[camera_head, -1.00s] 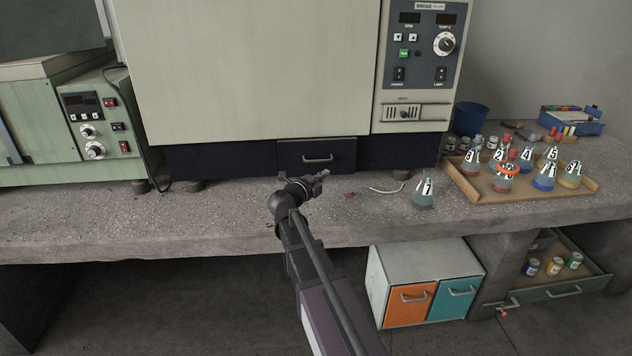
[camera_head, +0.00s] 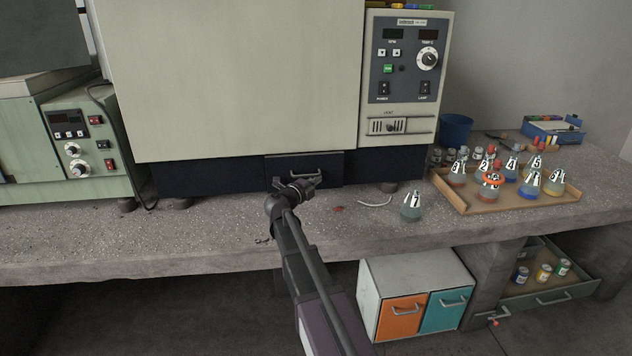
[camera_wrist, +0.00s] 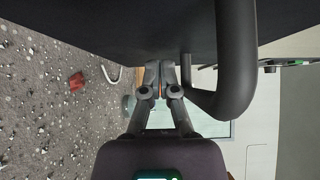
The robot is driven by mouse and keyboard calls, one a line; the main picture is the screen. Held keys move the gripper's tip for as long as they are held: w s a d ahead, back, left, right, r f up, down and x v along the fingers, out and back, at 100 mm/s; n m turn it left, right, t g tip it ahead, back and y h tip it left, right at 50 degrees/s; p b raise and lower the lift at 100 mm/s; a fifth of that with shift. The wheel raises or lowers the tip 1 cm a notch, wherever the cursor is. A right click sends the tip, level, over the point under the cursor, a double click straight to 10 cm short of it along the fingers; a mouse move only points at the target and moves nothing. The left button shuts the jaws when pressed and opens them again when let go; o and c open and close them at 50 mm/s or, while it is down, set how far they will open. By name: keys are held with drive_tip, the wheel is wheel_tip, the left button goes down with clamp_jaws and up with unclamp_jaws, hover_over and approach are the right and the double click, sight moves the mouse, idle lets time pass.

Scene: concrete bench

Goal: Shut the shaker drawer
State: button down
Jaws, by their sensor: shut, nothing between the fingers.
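The shaker drawer (camera_head: 278,170) is a dark panel with a grey bar handle (camera_head: 304,173), low in the front of the large pale shaker (camera_head: 230,80). Its front seems to stand slightly proud of the dark base; I cannot tell how far. My gripper (camera_head: 314,182) is shut and empty, just in front of the drawer's lower part, close under the handle. In the wrist view the fingertips (camera_wrist: 160,66) are together, beside the large dark handle (camera_wrist: 237,60) and close to the dark drawer front (camera_wrist: 120,25). I cannot tell whether they touch it.
A small red piece (camera_head: 337,209), a white curved strip (camera_head: 375,202) and flask 7 (camera_head: 411,208) lie or stand right of my gripper on the speckled bench (camera_head: 220,235). A tray (camera_head: 470,205) of several flasks is farther right. A green device (camera_head: 75,140) stands left.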

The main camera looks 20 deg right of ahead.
drive_tip(key=shift+w+d, duration=0.3)
drive_tip(key=shift+w, duration=0.8)
drive_tip(key=shift+w+d, duration=0.25)
drive_tip(key=shift+w, duration=0.8)
drive_tip(key=shift+s+a, duration=0.15)
drive_tip(key=shift+s, duration=0.45)
drive_tip(key=s, duration=0.1)
drive_tip(key=s+a, duration=0.1)
drive_tip(key=s, duration=0.1)
drive_tip(key=shift+s, duration=0.25)
drive_tip(key=v, duration=0.9)
drive_tip(key=shift+a, duration=0.35)
